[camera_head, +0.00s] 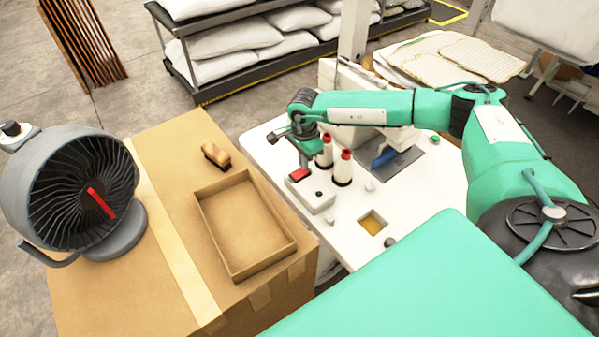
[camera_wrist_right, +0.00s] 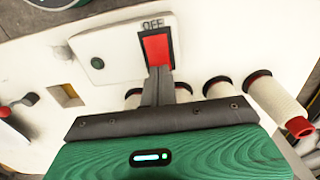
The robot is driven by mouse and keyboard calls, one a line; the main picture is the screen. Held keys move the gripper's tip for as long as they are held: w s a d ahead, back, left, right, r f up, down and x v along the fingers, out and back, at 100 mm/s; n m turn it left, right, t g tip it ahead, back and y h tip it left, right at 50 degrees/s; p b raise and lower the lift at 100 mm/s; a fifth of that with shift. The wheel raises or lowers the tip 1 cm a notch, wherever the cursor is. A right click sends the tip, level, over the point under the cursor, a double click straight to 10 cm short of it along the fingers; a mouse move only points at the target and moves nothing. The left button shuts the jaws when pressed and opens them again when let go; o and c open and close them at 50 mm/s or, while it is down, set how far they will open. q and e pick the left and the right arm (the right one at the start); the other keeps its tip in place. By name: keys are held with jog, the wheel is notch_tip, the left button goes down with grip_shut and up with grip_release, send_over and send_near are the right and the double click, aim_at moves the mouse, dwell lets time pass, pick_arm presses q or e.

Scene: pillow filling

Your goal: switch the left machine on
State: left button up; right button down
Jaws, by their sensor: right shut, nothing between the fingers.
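The machine (camera_head: 345,75) stands on a white table, partly hidden behind my right arm. Its white switch box (camera_head: 318,196) sits at the table's left edge with a red rocker switch (camera_head: 299,174) on top. In the right wrist view, the red switch (camera_wrist_right: 157,50) sits in a dark frame, with the word OFF printed at its far end. My right gripper (camera_head: 304,163) is shut and empty, pointing down above the box. In the wrist view its fingertips (camera_wrist_right: 158,70) overlap the switch's near end; I cannot tell whether they touch. My left gripper is not in view.
Thread spools (camera_head: 342,168) with red tops stand close beside the switch box. A cardboard box (camera_head: 150,285) at the left bears an open tray (camera_head: 247,270), a brush (camera_head: 216,156) and a grey fan (camera_head: 75,190). A rack of white pillows (camera_head: 230,75) stands behind.

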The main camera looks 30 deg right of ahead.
jog(key=shift+f+b, duration=0.75)
jog(key=shift+f, duration=0.2)
jog(key=shift+r, duration=0.15)
jog(key=shift+r+p, duration=1.55)
jog(key=shift+r, duration=1.9)
jog(key=shift+f, duration=0.1)
